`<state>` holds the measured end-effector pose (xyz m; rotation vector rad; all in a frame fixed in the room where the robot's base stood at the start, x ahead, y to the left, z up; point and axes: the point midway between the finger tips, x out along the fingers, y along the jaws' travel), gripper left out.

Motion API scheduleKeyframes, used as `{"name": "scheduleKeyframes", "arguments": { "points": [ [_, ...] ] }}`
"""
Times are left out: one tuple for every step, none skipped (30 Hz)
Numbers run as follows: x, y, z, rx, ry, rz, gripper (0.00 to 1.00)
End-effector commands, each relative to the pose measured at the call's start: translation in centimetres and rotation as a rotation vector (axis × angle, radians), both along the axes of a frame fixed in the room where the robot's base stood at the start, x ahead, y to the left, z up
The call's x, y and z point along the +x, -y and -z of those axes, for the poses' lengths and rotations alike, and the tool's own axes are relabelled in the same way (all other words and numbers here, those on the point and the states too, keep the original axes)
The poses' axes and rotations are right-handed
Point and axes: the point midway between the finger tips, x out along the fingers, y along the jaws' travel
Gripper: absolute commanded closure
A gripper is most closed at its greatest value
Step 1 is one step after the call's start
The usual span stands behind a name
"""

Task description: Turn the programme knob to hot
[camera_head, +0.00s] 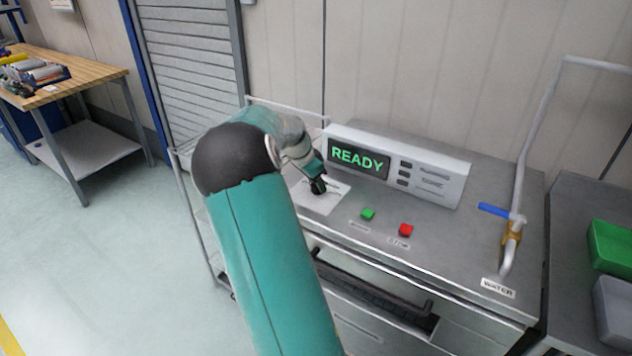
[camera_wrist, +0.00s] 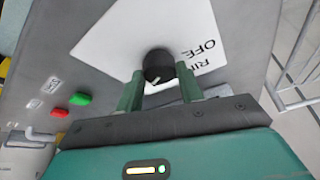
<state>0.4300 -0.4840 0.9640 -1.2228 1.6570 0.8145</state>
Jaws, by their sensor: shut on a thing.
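The programme knob (camera_wrist: 158,64) is a round black knob with a white pointer line on a white dial plate (camera_wrist: 120,38). In the wrist view its pointer faces the gripper side, slightly left. The plate's printing shows upside down: "OFF" and a partly covered word starting "RI". No "hot" mark can be read. My gripper (camera_wrist: 158,80) has its two green fingers on either side of the knob, shut on it. In the head view my gripper (camera_head: 317,185) is at the dial plate (camera_head: 325,203), and my arm covers part of the panel.
A display box (camera_head: 446,182) reading "READY" stands behind the knob. A green button (camera_head: 367,214) and a red button (camera_head: 405,230) lie to its right. A water pipe with a blue-handled valve (camera_head: 494,210) stands farther right. A dark drawer handle (camera_head: 370,288) runs along the front.

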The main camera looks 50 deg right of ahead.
Motion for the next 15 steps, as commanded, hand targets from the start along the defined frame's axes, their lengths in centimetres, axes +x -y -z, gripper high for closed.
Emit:
{"name": "scheduleKeyframes", "arguments": {
  "points": [
    [0.00,-0.12,0.21,0.004,-0.003,0.006,0.86],
    [-0.01,-0.12,0.21,0.004,-0.004,0.010,0.86],
    [-0.02,-0.12,0.21,0.004,-0.003,0.013,0.86],
    [-0.02,-0.11,0.20,0.004,-0.003,0.015,0.86],
    [-0.02,-0.11,0.20,0.004,-0.003,0.016,0.86],
    [-0.02,-0.11,0.20,0.004,-0.003,0.017,0.86],
    [-0.02,-0.11,0.21,0.004,-0.002,0.018,0.86],
    [-0.02,-0.11,0.22,0.004,-0.002,0.018,0.86],
    [-0.02,-0.11,0.22,0.004,-0.002,0.018,0.86],
    [-0.03,-0.11,0.23,0.004,-0.002,0.018,0.86],
    [-0.03,-0.11,0.23,0.004,-0.003,0.017,0.86],
    [-0.03,-0.12,0.24,0.004,-0.003,0.017,0.86],
    [-0.03,-0.12,0.24,0.004,-0.003,0.017,0.86],
    [-0.02,-0.13,0.24,0.004,-0.003,0.017,0.86],
    [-0.02,-0.12,0.25,0.005,-0.003,0.017,0.59]
  ]
}}
